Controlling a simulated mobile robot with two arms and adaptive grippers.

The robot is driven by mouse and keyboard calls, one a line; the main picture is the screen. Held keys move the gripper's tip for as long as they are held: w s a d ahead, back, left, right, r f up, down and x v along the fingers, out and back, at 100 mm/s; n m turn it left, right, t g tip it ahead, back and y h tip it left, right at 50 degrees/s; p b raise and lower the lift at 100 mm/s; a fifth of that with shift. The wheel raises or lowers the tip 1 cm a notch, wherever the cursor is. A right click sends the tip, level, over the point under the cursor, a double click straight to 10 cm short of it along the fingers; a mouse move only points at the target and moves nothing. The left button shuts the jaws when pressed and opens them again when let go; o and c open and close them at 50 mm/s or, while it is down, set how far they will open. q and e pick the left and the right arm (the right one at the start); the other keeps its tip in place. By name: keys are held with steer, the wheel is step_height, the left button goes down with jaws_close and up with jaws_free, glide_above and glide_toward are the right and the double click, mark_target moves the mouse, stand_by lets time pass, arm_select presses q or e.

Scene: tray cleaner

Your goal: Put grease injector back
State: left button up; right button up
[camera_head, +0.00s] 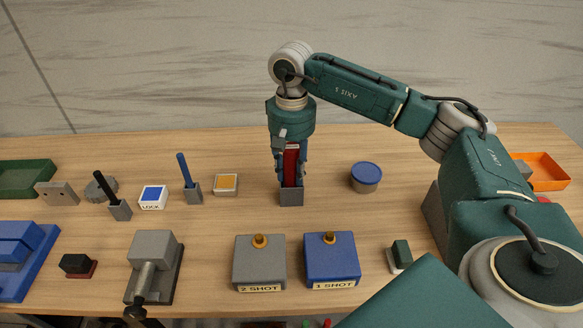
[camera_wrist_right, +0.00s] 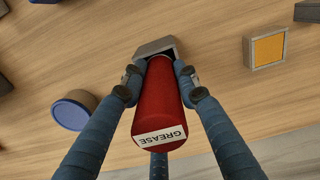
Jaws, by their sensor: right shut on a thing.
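The grease injector (camera_wrist_right: 160,105) is a red cylinder with a white GREASE label, large in the right wrist view. In the head view the red injector (camera_head: 291,163) stands upright, its lower end in or right at the mouth of a small grey holder (camera_head: 291,197). The holder also shows in the wrist view (camera_wrist_right: 153,46), beyond the injector. My right gripper (camera_head: 290,172) points down and is shut on the injector, with blue fingers on both sides of it. Whether the injector rests on the holder's bottom is hidden. My left gripper is not in view.
A round blue-lidded tin (camera_head: 366,177) stands right of the holder, and an orange-topped square box (camera_head: 226,184) stands left of it. The 2 SHOT block (camera_head: 259,263) and 1 SHOT block (camera_head: 332,260) are in front. A blue-handled tool in a grey holder (camera_head: 193,192) stands further left.

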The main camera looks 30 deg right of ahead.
mark_target(291, 146)
steer(key=o, duration=1.2)
steer(key=shift+f, duration=0.1)
steer(key=shift+c, duration=0.2)
steer(key=shift+r, duration=0.55)
step_height(291, 146, up, 10)
steer(key=shift+w+b, duration=0.15)
steer(key=shift+b, duration=0.75)
steer(key=shift+r, duration=0.65)
